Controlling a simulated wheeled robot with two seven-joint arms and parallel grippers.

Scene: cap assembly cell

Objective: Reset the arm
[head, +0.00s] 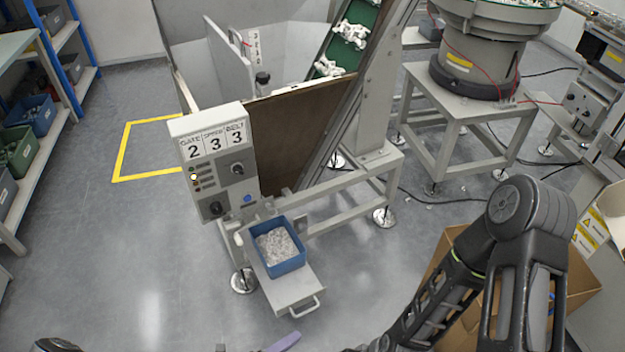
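Only a small part of my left gripper (250,347) shows at the bottom edge. A dark tip and a slanted purple-grey piece show there; the frame cuts off the rest, and I cannot tell whether the purple-grey piece is a finger or something held. A dark part of my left arm (55,345) shows at the lower left. My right arm (520,230) is bent, with its elbow high at the right and its links running down to the bottom edge. My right gripper is out of the frame.
A control box (215,160) reads 2, 3, 3. Below it, a blue bin (262,262) of small pale pieces sits on a handled shelf (290,290). An open carton (580,285) stands behind my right arm. Shelving (55,125) is at left. The left floor is clear.

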